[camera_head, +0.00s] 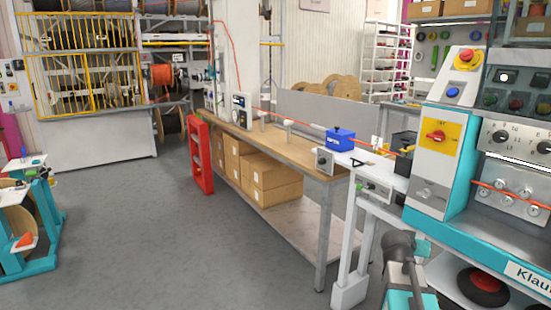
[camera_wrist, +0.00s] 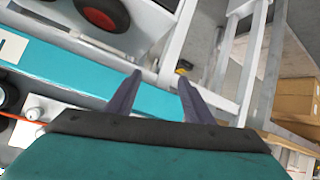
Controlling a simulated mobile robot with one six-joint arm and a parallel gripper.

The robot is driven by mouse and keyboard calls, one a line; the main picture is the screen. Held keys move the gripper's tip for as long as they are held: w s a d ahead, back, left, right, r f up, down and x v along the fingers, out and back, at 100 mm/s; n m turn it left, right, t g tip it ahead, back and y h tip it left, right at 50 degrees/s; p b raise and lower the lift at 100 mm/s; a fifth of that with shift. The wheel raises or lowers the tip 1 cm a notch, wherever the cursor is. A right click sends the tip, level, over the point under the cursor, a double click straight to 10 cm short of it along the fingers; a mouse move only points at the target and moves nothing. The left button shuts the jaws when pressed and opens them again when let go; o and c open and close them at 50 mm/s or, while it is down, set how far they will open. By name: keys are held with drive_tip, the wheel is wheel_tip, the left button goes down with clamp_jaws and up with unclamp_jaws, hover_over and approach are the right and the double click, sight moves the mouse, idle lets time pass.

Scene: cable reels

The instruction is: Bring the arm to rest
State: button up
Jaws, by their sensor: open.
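My gripper (camera_wrist: 160,80) shows in the wrist view with its two dark fingers spread apart and nothing between them. Beyond the fingers are a teal beam (camera_wrist: 65,75) of the cable machine and white frame legs (camera_wrist: 253,60). In the head view, part of my grey and teal arm (camera_head: 398,285) shows at the bottom right, in front of the machine. The fingertips cannot be made out in the head view.
The teal and white machine (camera_head: 430,190) with knobs stands close on the right. Grey floor (camera_head: 150,240) is open at left centre.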

drive_tip(key=s+a+f+n+g+y+p, duration=0.15)
drive_tip(key=s+a+f, duration=0.35)
drive_tip(key=f, duration=0.5)
drive_tip(key=s+a+f+n+g+y+p, duration=0.15)
drive_tip(key=s+a+f, duration=0.4)
drive_tip(key=f, duration=0.55)
drive_tip(key=s+a+f+g+y+p, duration=0.1)
drive_tip(key=s+a+f+g+p, duration=0.25)
drive_tip(key=f, duration=0.65)
drive_tip(key=s+a+f+n+g+y, duration=0.1)
drive_tip(key=s+a+f, duration=0.3)
drive_tip(key=s, duration=0.6)
drive_tip(key=s+a+f+n+g+y, duration=0.1)
drive_tip(key=s+a+f+g+y, duration=0.1)
drive_tip(key=s+a, duration=0.4)
drive_tip(key=s+a+f+n+g+y+p, duration=0.1)
drive_tip(key=s+a+f+g, duration=0.2)
drive_tip(key=s, duration=1)
wheel_tip(320, 180, down, 3)
drive_tip(key=shift+s+a+f+n+g, duration=0.15)
drive_tip(key=shift+s+a+n+g, duration=0.2)
drive_tip(key=shift+a, duration=0.6)
drive_tip(key=c, duration=0.4)
